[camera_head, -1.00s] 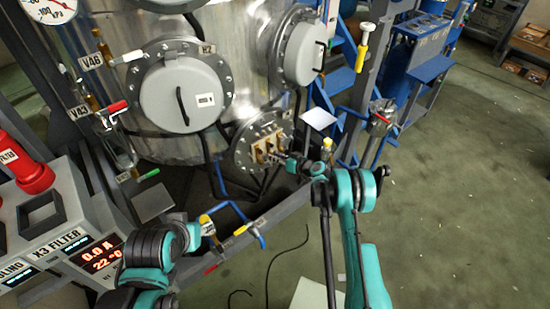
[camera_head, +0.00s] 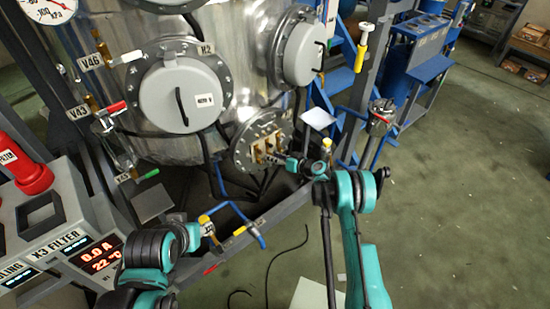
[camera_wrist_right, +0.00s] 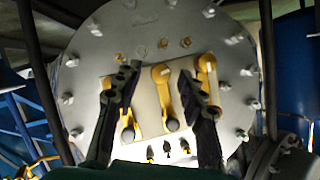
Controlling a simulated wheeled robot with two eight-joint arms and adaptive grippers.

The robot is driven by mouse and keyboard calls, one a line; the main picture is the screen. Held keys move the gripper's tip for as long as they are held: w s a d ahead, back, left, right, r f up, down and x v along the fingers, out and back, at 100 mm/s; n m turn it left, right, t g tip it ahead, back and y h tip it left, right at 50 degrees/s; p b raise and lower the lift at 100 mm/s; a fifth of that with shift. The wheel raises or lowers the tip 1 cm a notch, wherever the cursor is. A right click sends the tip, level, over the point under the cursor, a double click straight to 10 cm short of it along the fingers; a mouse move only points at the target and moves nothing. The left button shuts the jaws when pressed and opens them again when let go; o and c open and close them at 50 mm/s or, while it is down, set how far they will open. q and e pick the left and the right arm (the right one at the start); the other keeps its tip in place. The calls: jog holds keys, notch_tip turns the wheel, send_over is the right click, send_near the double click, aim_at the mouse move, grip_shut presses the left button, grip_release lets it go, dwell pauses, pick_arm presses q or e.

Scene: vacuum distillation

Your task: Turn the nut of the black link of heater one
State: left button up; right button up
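The heater one flange (camera_head: 240,150) is a round bolted metal cover low on the vessel, and it fills the right wrist view (camera_wrist_right: 235,52). On it is a pale terminal plate (camera_wrist_right: 146,110) with several brass links, including a middle link (camera_wrist_right: 162,90) and a right link (camera_wrist_right: 207,70). I cannot tell which link is the black one. My right gripper (camera_wrist_right: 158,72) is open, its black fingers either side of the middle link and partly covering the outer links. It also shows in the head view (camera_head: 283,159).
Grey heater covers (camera_head: 180,95) stand above and beside the flange. Valves with coloured handles (camera_head: 110,108) and a control panel (camera_head: 90,235) are at the left. A frame bar (camera_head: 270,221) crosses below the flange. Open floor (camera_head: 450,200) is at the right.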

jog(key=shift+s+d, duration=0.1)
jog(key=v, duration=1.1)
jog(key=shift+s+d+r, duration=0.15)
jog(key=shift+s+d, duration=0.1)
jog(key=w+a+f+n+t+h, duration=0.1)
jog(key=w+a+f+n+h, duration=0.2)
jog(key=w+a, duration=0.4)
jog(key=shift+w+a+f+n+t, duration=0.4)
jog(key=shift+a+f+n, duration=0.15)
jog(key=shift+a+n, duration=0.45)
jog(key=shift+d, duration=0.1)
grip_shut()
